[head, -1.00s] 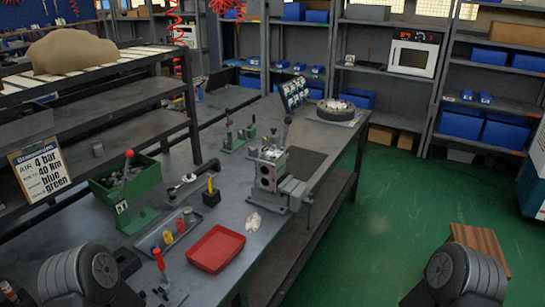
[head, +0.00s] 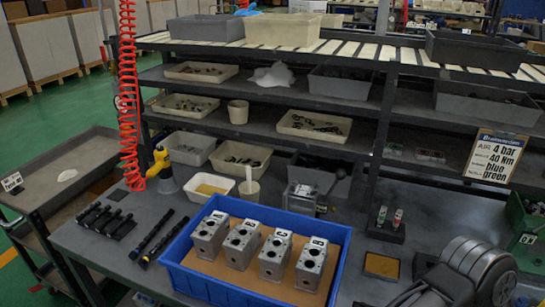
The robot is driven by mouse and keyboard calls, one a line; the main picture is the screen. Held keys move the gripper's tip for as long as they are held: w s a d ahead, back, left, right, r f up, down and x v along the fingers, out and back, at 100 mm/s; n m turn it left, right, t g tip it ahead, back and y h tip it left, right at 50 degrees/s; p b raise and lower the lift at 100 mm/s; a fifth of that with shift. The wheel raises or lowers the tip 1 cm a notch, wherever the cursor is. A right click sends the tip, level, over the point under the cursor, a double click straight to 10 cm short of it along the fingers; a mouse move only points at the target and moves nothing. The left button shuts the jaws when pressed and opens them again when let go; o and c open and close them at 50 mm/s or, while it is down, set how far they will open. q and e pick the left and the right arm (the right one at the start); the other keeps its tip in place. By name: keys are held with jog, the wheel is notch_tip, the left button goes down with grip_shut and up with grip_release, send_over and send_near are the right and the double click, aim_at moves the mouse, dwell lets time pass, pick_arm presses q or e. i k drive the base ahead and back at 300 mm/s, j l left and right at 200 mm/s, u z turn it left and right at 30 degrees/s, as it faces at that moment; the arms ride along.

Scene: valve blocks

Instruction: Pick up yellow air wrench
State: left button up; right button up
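The yellow air wrench (head: 162,166) stands at the left back part of the workbench (head: 120,255) in the head view. Neither gripper shows in this view. A rounded dark link of my own arm shows at the bottom right, well apart from the wrench.
A blue tray (head: 180,272) with several metal valve blocks stands in front of the wrench. Dark rods (head: 150,240) lie to its left. White bins (head: 205,187) stand close on its right, below a shelf (head: 190,82). A grey cart (head: 55,180) stands at the left.

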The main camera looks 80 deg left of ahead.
aim_at(162, 167)
jog(key=u, duration=3.45)
jog(key=i+j, duration=0.1)
jog(key=j, duration=0.35)
jog(key=j+u, duration=0.1)
jog(key=j, duration=0.35)
jog(key=i+j, duration=0.15)
jog(key=j, duration=0.3)
jog(key=i+j+u, duration=0.15)
jog(key=j, duration=0.3)
jog(key=i+j, duration=0.1)
jog(key=j, duration=0.3)
jog(key=i+j+u, duration=0.1)
jog(key=j, duration=0.35)
